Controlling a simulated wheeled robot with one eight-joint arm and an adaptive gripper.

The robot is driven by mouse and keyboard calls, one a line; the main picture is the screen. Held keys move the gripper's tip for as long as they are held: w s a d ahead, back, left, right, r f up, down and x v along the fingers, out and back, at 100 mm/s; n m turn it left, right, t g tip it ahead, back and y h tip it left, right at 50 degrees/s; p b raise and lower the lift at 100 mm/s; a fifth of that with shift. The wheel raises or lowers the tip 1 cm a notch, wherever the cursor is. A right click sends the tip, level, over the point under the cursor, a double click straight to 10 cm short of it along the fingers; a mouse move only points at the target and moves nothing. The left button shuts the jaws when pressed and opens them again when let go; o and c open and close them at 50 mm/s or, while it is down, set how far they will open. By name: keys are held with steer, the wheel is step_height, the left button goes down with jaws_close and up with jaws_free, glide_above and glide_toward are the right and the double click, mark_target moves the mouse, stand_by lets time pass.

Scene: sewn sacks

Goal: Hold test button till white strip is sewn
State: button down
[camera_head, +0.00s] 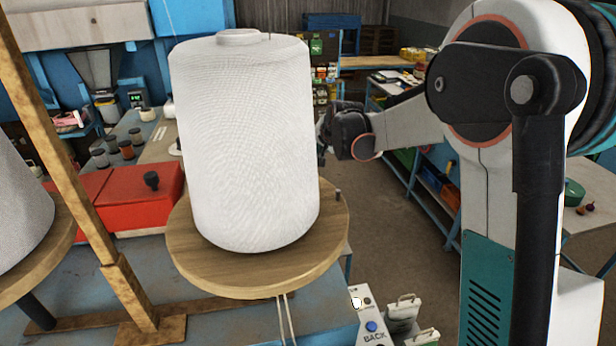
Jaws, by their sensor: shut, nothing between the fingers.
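A slanted control panel (364,318) shows at the bottom, right of the thread stand. It has a blue button (371,327) with the label "BACK" below it and a pale round button (356,303) above. I cannot read a test label, so I cannot tell which is the test button. No white strip or sewn seam can be made out. My arm reaches from the right to a dark wrist joint (354,135) beside the large white thread cone (250,145). My gripper's fingers are not seen; the cone hides what lies beyond the wrist.
The cone stands on a round wooden plate (182,240). Another cone (18,190) is at the left, by a wooden post (75,150). A red box (140,195) with a black knob lies behind. Shelves and benches stand at the back; floor (390,235) is clear mid-right.

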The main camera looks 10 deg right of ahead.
steer(key=f+b, duration=0.2)
steer(key=f, duration=0.1)
steer(key=f+b, duration=0.2)
steer(key=f, duration=0.2)
steer(key=shift+s+f, duration=0.2)
steer(key=shift+f, duration=0.05)
steer(key=shift+f+b, duration=0.5)
steer(key=shift+b, duration=0.1)
steer(key=shift+f, duration=0.1)
stand_by(1.2)
steer(key=shift+f+b, duration=0.3)
steer(key=shift+b, duration=0.2)
